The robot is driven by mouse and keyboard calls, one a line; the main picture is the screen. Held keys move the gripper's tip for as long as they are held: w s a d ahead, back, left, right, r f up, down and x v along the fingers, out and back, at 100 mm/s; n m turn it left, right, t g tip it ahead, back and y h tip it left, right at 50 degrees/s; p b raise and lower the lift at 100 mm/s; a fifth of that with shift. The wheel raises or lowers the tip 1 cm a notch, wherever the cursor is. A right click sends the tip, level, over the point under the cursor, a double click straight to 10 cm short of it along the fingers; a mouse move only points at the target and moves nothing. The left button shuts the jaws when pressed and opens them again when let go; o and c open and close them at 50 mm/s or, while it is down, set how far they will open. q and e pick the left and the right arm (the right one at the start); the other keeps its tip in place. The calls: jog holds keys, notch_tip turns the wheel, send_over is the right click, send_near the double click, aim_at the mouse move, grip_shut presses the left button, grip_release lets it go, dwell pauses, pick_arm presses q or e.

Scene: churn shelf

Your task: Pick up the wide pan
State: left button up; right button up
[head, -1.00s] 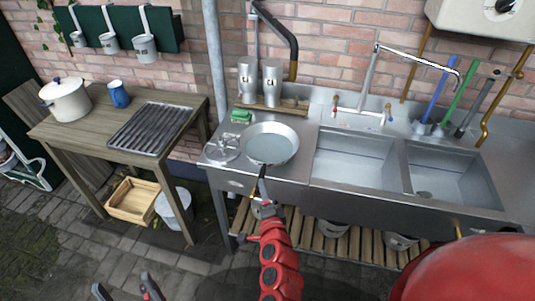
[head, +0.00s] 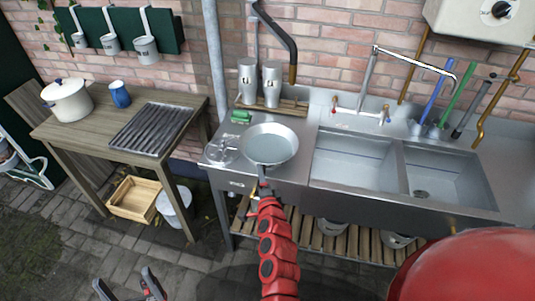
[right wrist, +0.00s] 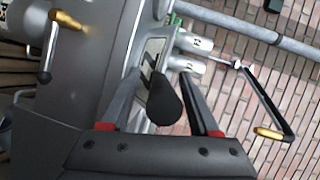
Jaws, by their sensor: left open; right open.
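The wide pan (head: 270,143) is a round, shallow grey metal pan. It lies on the steel counter left of the sinks in the head view, with its handle pointing toward me. My right gripper (head: 264,184) is at the handle, just in front of the counter edge. In the right wrist view a dark handle (right wrist: 165,101) lies between the two open fingers of my right gripper (right wrist: 160,78); contact cannot be told. My left gripper (head: 127,285) is open and empty, low over the paving at the bottom left, far from the pan.
A glass-like lid (head: 221,151) lies close left of the pan. A green sponge (head: 241,116) and two metal canisters (head: 271,84) stand behind it. The sink basins (head: 355,160) are to the right. A wooden table (head: 70,129) stands left, with a gap between.

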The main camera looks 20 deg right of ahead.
grip_shut()
dwell(1.4)
